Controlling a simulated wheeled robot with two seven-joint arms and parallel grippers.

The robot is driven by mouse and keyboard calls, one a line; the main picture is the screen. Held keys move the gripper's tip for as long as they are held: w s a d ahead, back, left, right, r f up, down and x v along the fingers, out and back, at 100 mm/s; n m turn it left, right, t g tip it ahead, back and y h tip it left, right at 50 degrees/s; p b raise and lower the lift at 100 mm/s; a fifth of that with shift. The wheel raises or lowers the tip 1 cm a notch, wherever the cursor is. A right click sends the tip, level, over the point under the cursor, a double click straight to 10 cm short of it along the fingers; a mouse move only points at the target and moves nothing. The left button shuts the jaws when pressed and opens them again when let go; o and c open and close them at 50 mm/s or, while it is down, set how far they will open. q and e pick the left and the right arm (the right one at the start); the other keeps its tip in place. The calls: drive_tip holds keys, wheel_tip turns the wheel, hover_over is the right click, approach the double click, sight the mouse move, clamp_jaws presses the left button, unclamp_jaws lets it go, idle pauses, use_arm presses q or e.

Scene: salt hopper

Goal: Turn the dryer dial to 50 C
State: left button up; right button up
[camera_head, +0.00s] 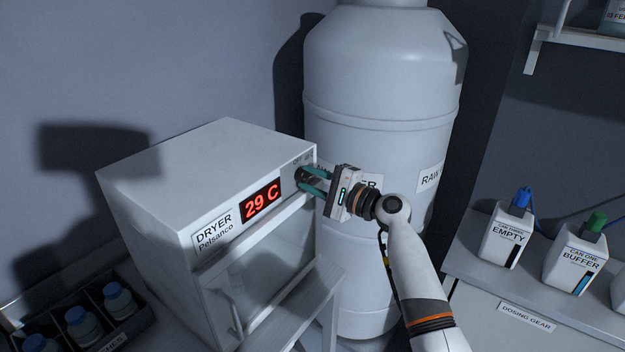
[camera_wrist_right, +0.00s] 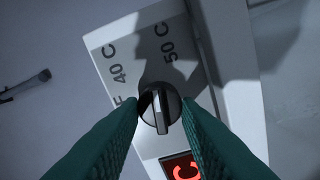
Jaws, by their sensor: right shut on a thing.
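The dryer (camera_head: 215,150) is a white box with a red display (camera_head: 261,200) reading 29 C. Its round dial (camera_wrist_right: 160,107) shows in the right wrist view, dark with a lighter raised bar. Beside the dial are printed marks, 40 C (camera_wrist_right: 118,62) and 50 C (camera_wrist_right: 168,42); a letter F shows at the left, partly hidden. My right gripper (camera_head: 306,182) is at the dryer's upper right front, its green fingers on either side of the dial and shut on it. I cannot tell which end of the bar is the pointer. My left gripper is not in view.
A large white tank (camera_head: 380,80) stands close behind and right of the dryer. Bottles (camera_head: 82,325) sit in a dark rack at lower left. White cans marked EMPTY (camera_head: 507,237) and BUFFER (camera_head: 572,267) stand on a bench at right.

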drive_tip(key=o, duration=1)
drive_tip(key=shift+b+v, duration=1.8)
drive_tip(key=shift+v, duration=4.25)
drive_tip(key=shift+f, duration=0.1)
